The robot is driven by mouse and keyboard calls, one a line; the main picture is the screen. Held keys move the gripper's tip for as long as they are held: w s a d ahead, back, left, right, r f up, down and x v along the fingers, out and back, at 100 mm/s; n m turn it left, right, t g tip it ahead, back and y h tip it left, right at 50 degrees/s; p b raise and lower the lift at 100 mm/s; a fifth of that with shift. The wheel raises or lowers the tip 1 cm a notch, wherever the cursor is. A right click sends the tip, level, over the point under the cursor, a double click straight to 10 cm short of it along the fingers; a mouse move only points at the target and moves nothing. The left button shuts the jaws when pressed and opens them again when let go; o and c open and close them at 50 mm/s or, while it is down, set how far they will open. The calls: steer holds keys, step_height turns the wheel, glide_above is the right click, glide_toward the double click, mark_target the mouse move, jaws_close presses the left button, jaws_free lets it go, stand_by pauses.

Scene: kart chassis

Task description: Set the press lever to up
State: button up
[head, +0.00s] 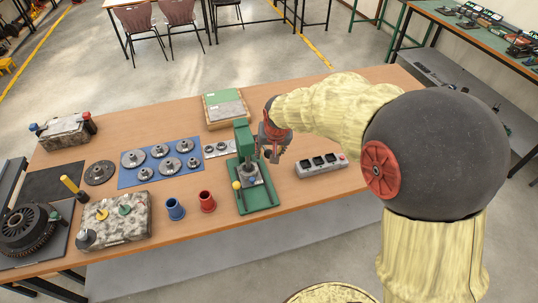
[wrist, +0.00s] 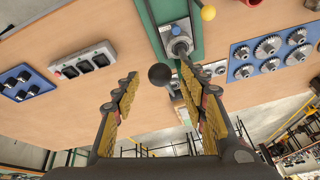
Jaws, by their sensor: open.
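The green press (head: 243,140) stands on a green base plate near the front middle of the table, with a grey block on it. A yellow knob (head: 237,185) is low on its left side and also shows in the wrist view (wrist: 208,13). A black ball knob (wrist: 159,74) on a thin rod shows in the wrist view; it looks like the press lever's end, but its link to the press is partly hidden. My gripper (head: 269,157) is just right of the press, pointing down. Its fingers are open, with the black knob appearing between their tips; contact cannot be told.
A grey switch box (head: 321,165) lies right of the press. Blue (head: 174,209) and red (head: 207,202) cups stand to the left, near a blue mat (head: 130,180) with several gears. A green-topped box (head: 226,108) is behind.

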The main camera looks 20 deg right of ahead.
steer(key=shift+x, duration=1.65)
steer(key=shift+c, duration=0.7)
jaws_close()
